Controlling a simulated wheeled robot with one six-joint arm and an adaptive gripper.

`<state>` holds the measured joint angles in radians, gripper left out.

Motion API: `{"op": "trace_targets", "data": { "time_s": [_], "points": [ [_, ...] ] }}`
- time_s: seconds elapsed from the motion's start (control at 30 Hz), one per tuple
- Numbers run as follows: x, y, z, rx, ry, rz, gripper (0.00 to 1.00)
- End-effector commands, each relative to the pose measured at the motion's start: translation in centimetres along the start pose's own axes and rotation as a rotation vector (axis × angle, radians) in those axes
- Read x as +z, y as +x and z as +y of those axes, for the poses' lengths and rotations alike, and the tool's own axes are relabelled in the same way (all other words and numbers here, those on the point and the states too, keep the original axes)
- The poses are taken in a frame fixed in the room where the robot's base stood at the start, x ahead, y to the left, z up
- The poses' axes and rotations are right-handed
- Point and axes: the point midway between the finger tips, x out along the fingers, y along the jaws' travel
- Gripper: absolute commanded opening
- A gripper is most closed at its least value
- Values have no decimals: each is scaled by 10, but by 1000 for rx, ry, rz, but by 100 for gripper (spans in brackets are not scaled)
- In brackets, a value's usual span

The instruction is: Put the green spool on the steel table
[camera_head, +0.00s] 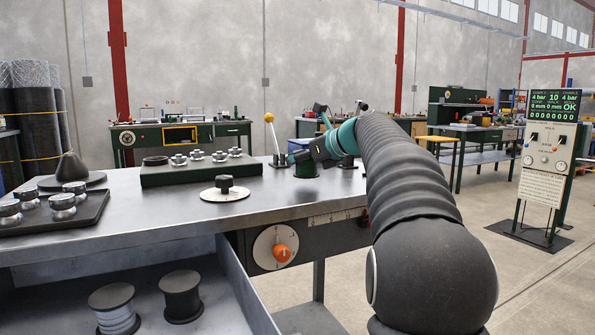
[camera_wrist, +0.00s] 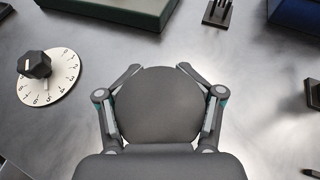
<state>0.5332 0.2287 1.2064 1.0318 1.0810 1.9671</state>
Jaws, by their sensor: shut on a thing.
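The green spool (camera_head: 306,169) shows in the head view at the far right part of the steel table (camera_head: 150,215), partly covered by my gripper (camera_head: 305,155). In the wrist view its round dark top (camera_wrist: 155,105) fills the middle, between the two fingers of my gripper (camera_wrist: 157,72). The fingers are shut on it from both sides. The spool looks upright. Its underside is hidden, so I cannot tell whether it touches the grey tabletop (camera_wrist: 265,110) or hangs just above it.
A dial with a black knob (camera_head: 225,190) and a green block with knobs (camera_head: 195,172) are to the left. A yellow-ball lever (camera_head: 269,118) stands behind. A dark spool (camera_head: 181,296) and a pale-wound spool (camera_head: 115,310) stand in the lower tray.

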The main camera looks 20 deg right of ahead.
Motion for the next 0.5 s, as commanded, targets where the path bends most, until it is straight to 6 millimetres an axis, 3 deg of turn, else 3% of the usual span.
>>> {"op": "trace_targets", "data": {
  "time_s": [0.13,0.5],
  "points": [
    [-18,7,0,-1,1,-2,1],
    [-20,8,0,-1,0,-2,1]
  ]
}}
